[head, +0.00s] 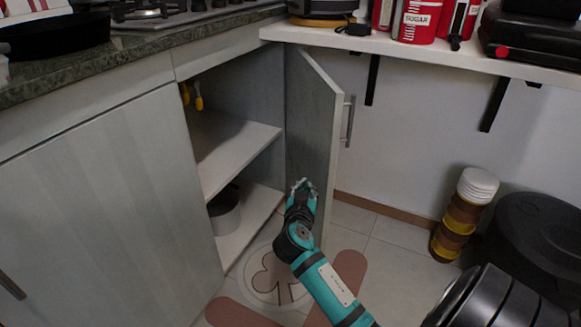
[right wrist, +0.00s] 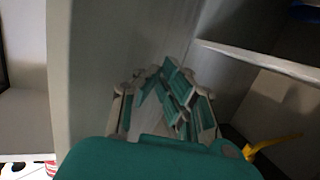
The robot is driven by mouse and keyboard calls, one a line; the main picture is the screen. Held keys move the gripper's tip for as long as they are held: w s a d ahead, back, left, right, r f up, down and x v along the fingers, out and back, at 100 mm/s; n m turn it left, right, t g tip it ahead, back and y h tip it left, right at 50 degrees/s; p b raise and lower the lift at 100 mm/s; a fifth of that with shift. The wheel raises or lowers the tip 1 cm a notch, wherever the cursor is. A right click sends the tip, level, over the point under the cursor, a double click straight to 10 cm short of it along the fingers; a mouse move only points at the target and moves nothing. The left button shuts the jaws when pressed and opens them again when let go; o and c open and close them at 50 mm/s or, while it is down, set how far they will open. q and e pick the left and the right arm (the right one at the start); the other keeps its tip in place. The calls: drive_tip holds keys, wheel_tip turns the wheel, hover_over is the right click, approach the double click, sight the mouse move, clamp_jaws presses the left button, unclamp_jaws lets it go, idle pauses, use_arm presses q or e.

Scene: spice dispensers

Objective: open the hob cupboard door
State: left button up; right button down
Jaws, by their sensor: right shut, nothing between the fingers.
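The hob cupboard door (head: 313,125) stands wide open in the head view, swung out to the right of the cupboard opening. Its metal handle (head: 348,121) is on the outer face, on the far side from the opening. My right gripper (head: 303,184) is shut and empty, at the inner side of the door near its lower part. In the right wrist view the shut fingers (right wrist: 170,95) are in front of the door's inner face (right wrist: 115,50); I cannot tell if they touch it. My left gripper is not in view.
Inside the cupboard are a shelf (head: 232,150), a pot (head: 224,210) and yellow-handled items (head: 198,95). A wall shelf (head: 420,48) carries red canisters (head: 418,20).

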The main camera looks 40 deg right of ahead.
drive_tip(key=shift+d, duration=0.15)
drive_tip(key=shift+s+d+p, duration=0.15)
drive_tip(key=shift+s+d, duration=0.25)
drive_tip(key=shift+d, duration=0.5)
drive_tip(key=shift+s+d+p, duration=0.15)
drive_tip(key=shift+s+d, duration=0.3)
drive_tip(key=shift+d, duration=0.45)
drive_tip(key=shift+s+d+p, duration=0.15)
drive_tip(key=shift+s+d, duration=0.25)
drive_tip(key=shift+d, duration=0.5)
drive_tip(key=s+d+p, duration=0.1)
drive_tip(key=d, duration=0.5)
drive_tip(key=shift+s, duration=0.3)
drive_tip(key=d, duration=0.6)
drive_tip(key=shift+s+p, duration=0.4)
drive_tip(key=shift+d, duration=0.1)
